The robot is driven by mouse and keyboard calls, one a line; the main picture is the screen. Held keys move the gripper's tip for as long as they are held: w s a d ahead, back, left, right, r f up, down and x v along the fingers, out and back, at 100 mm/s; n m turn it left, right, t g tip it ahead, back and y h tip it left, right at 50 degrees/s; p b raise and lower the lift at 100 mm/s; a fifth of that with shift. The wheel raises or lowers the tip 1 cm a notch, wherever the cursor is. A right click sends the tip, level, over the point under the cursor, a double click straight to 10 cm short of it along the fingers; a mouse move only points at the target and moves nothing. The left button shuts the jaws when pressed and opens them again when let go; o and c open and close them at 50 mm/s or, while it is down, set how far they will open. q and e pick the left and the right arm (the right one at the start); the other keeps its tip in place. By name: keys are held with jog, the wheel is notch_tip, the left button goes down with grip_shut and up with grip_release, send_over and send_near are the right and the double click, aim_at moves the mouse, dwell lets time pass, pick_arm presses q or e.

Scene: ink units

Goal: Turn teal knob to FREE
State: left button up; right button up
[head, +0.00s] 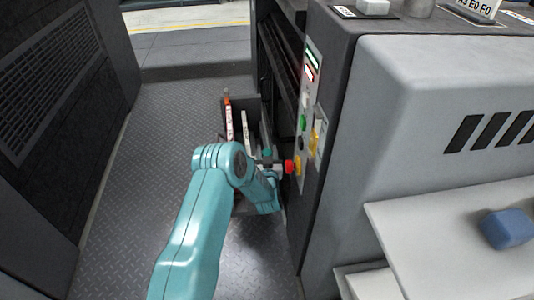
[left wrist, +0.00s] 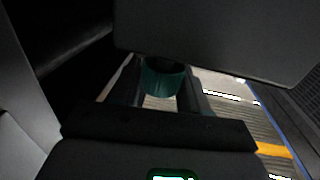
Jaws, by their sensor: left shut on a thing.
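The teal knob (left wrist: 163,78) sits between the two dark fingers of my left gripper (left wrist: 160,92) in the left wrist view. The fingers are shut on it from both sides. In the head view a small piece of the teal knob (head: 267,153) shows by the left gripper (head: 268,164), beside the dark machine's narrow face. My arm's wrist hides most of that spot. No FREE marking or pointer is readable in either view. My right gripper is in neither view.
A red button (head: 290,166) on a yellow base is close to the right of my gripper. The control panel (head: 309,105) has green, black and yellow parts. A white shelf (head: 440,235) holds a blue block (head: 508,228). The patterned floor (head: 140,190) at left is clear.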

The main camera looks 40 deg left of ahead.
pick_arm(q)
jog(key=shift+m+t+h, duration=0.4)
jog(key=shift+h, duration=0.1)
jog(key=o, duration=0.9)
jog(key=shift+o, duration=0.2)
jog(key=p+v, duration=0.3)
jog(key=v, duration=1.3)
jog(key=shift+d+p, duration=0.2)
jog(key=shift+p, duration=0.2)
jog(key=shift+s, duration=0.1)
